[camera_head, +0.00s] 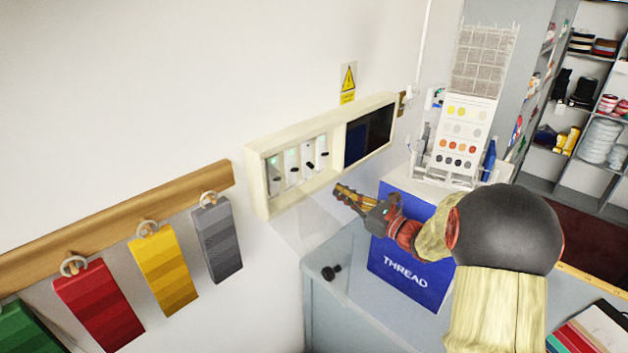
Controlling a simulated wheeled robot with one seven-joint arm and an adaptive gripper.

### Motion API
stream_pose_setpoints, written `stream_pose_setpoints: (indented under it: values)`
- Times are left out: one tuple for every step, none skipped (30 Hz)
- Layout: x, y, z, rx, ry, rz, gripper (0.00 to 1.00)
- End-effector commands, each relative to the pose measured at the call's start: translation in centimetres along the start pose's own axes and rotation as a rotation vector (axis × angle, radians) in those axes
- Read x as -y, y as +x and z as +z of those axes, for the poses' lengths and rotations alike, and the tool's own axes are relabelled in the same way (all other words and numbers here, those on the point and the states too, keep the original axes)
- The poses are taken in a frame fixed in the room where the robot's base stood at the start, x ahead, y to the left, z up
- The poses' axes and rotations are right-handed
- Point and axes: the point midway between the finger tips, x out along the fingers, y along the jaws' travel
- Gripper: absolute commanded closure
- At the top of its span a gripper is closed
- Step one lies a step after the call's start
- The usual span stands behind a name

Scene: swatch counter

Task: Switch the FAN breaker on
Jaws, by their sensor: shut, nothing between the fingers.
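A cream breaker box (256,190) is mounted on the white wall, with several white breakers (292,165) in its left part. Each breaker has a small dark lever; their labels are too small to read, so I cannot tell which is FAN or how each lever is set. Small greenish lights show near the tops of some breakers. My gripper (338,190) is shut and empty, just below and to the right of the breakers, in front of the box's lower edge. It appears apart from the levers. A see-through flap (300,232) seems to hang below the box.
A dark panel (368,136) fills the box's right part. A blue THREAD box (405,272) stands on the grey counter (345,315) under my arm. A swatch stand (470,125) is behind. Coloured swatches (165,270) hang from a wooden rail (110,215) at left. A black knob (330,272) is near the counter's edge.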

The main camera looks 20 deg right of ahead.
Motion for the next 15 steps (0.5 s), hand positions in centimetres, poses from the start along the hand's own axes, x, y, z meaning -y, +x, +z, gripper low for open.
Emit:
stream_pose_setpoints:
  values:
    - [0.0, 0.0, 0.0, -0.001, 0.004, 0.000, 1.00]
    - [0.0, 0.0, 0.0, -0.001, 0.005, 0.001, 1.00]
    - [0.0, 0.0, 0.0, -0.001, 0.006, 0.001, 1.00]
    - [0.0, 0.0, 0.0, -0.001, 0.005, 0.001, 1.00]
    - [0.0, 0.0, 0.0, -0.001, 0.005, 0.001, 1.00]
    - [-0.1, 0.0, 0.0, -0.002, 0.005, 0.001, 1.00]
    - [-0.1, 0.0, 0.0, -0.002, 0.005, 0.001, 1.00]
    - [-0.1, 0.0, 0.0, -0.002, 0.005, 0.002, 1.00]
    - [-0.1, 0.0, 0.0, -0.002, 0.004, 0.002, 1.00]
    - [-0.1, 0.1, 0.0, -0.002, 0.004, 0.002, 1.00]
    - [-0.1, 0.2, 0.0, -0.002, 0.004, 0.002, 1.00]
    - [-0.1, 0.3, 0.0, -0.002, 0.004, 0.002, 1.00]
    - [-0.1, 0.6, 0.0, -0.002, 0.004, 0.003, 1.00]
    - [-0.1, 0.8, 0.0, -0.002, 0.004, 0.003, 1.00]
    - [-0.1, 1.3, 0.0, -0.002, 0.004, 0.004, 1.00]
